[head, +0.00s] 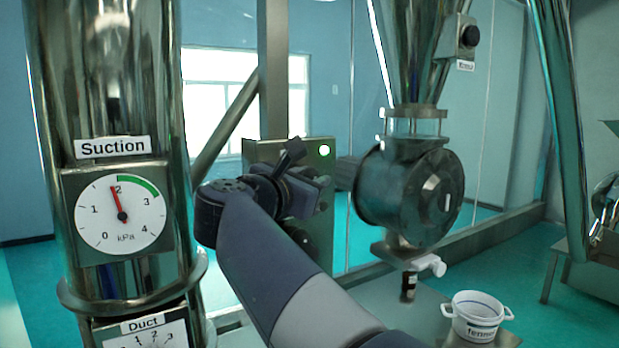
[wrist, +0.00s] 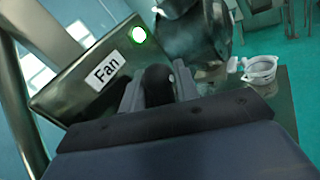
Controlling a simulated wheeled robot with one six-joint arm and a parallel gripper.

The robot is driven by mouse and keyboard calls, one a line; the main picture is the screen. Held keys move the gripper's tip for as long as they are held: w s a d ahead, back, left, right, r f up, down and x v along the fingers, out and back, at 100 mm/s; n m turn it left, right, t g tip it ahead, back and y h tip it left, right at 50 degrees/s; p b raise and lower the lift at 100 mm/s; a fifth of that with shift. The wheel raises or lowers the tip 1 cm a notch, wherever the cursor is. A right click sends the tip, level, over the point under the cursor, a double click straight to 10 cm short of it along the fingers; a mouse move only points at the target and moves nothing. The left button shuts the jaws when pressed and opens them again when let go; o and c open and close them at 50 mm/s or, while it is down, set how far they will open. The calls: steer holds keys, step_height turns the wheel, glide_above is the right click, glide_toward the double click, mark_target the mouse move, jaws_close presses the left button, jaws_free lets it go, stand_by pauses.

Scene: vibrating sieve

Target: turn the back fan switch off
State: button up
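The fan switch panel (wrist: 75,85) is a metal box with a "Fan" label (wrist: 107,71) and a lit green lamp (wrist: 139,35). The lamp also shows lit in the head view (head: 324,150), where my arm covers much of the panel. A black knob (wrist: 158,84) sits between the two grey fingers of my gripper (wrist: 158,92) in the wrist view. The fingers are around it, one on each side; whether they press on it is unclear. The panel looks tilted in the wrist view. In the head view, my gripper (head: 300,182) is at the panel's front.
A duct with a suction gauge (head: 122,215), needle near 2, stands at the left. A metal rotary valve (head: 410,195) hangs right of the panel. A white bucket (head: 476,325) stands on a low metal surface at the lower right. A diagonal brace (head: 225,128) runs behind my arm.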

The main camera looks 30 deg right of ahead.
steer(key=shift+c, duration=0.5)
jaws_close()
